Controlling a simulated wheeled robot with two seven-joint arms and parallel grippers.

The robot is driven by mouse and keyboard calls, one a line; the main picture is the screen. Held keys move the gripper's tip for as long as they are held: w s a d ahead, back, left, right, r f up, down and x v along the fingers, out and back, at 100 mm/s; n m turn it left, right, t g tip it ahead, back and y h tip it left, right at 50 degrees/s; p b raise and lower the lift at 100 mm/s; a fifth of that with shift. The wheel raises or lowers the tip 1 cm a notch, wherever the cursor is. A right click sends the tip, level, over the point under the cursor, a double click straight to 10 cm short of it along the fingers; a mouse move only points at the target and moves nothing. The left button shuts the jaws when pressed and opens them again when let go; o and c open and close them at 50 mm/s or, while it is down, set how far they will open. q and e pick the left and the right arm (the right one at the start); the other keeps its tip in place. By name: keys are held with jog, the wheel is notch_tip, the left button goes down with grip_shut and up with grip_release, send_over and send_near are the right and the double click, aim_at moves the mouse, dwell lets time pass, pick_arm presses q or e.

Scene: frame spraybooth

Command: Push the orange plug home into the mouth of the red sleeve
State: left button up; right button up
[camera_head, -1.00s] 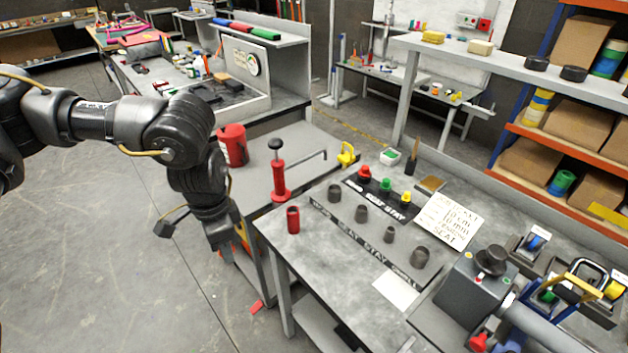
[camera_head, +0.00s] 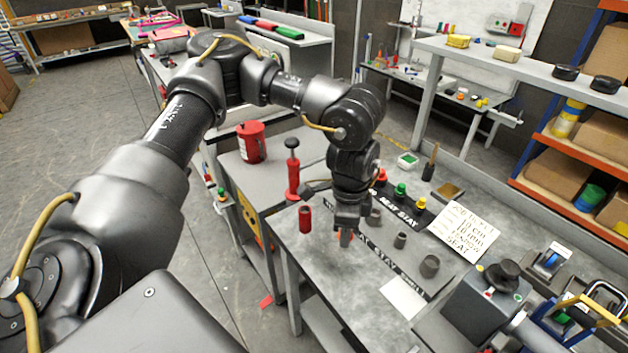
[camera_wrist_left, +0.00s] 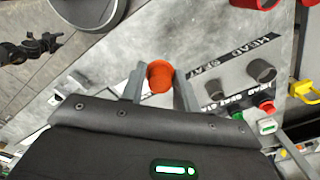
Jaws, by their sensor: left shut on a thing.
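The red sleeve (camera_head: 305,219) stands upright at the left edge of the near bench in the head view. My left gripper (camera_head: 346,238) points down over the bench, to the right of the sleeve and apart from it. In the left wrist view the orange plug (camera_wrist_left: 160,77) sits between the fingertips, and the gripper is shut on it. In the head view the plug is mostly hidden by the fingers. A red round thing (camera_wrist_left: 258,3) is cut off at the top of the wrist view; it may be the sleeve. My right gripper is out of view.
Several dark grey sleeves (camera_head: 429,266) stand behind and right of my left gripper. Green (camera_head: 400,190) and yellow plugs (camera_head: 420,205) stand behind them. A red pump (camera_head: 293,175) and red canister (camera_head: 250,142) stand on the cart.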

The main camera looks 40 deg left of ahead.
pick_arm(q)
jog(key=w+a+m+p, duration=0.2)
jog(key=a+m, duration=0.6)
jog(key=w+a+r+m+p, duration=0.1)
jog(key=w+a+m+p, duration=0.2)
jog(key=a+m, duration=0.5)
jog(key=shift+w, duration=0.3)
jog(key=shift+a+r+p, duration=0.1)
jog(key=shift+r+p, duration=0.05)
jog(key=shift+p, duration=0.2)
jog(key=shift+f+b, duration=1.2)
jog(key=shift+f, duration=1.25)
jog(key=shift+p, duration=0.75)
